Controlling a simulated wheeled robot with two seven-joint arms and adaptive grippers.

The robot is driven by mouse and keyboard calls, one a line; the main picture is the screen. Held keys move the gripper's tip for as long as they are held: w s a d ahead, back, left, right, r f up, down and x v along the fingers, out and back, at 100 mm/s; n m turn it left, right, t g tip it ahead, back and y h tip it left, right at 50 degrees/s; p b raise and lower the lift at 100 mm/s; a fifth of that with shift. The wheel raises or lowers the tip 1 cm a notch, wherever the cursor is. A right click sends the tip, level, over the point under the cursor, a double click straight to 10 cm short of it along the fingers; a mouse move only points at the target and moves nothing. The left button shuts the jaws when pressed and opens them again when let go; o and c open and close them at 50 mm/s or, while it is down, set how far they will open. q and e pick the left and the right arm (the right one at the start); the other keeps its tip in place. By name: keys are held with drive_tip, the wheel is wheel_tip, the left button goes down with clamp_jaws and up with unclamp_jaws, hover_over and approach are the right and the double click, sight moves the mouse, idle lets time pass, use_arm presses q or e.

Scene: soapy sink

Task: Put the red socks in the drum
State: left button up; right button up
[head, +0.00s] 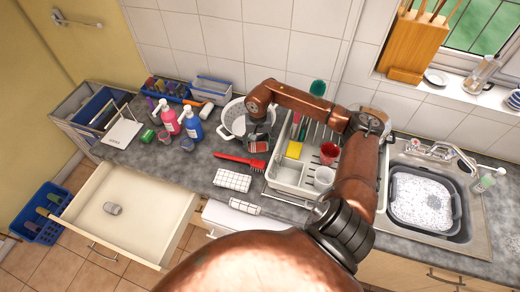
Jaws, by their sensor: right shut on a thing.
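My right gripper (258,142) is low over the counter, beside the white colander and behind the red brush. It is shut on a small reddish thing (258,147), mostly hidden by the fingers; I cannot tell whether it is the red socks. I can make out no other red socks and no drum. My left gripper is not in view.
The colander (232,118), red brush (240,161), checked cloth (233,180) and dish rack (288,183) crowd the counter (190,165). A sink with a grey basin (396,205) is at the right.

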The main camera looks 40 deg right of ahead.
sight(260, 156)
drive_tip(key=shift+w+d+r, duration=0.1)
drive_tip(key=shift+w+d, duration=0.15)
drive_tip(key=shift+d, duration=0.2)
drive_tip(key=shift+w+d, duration=0.2)
drive_tip(key=shift+d, duration=0.25)
wheel_tip(260, 156, down, 3)
drive_tip(key=shift+r+p, duration=0.15)
drive_tip(key=shift+p, duration=0.3)
drive_tip(key=shift+f+p, duration=0.55)
drive_tip(key=shift+f, duration=1.7)
drive_tip(key=shift+f+b, duration=0.2)
drive_tip(key=shift+b, duration=0.1)
drive_tip(key=o, duration=1.2)
drive_tip(key=shift+c, duration=0.2)
drive_tip(key=shift+r, duration=0.1)
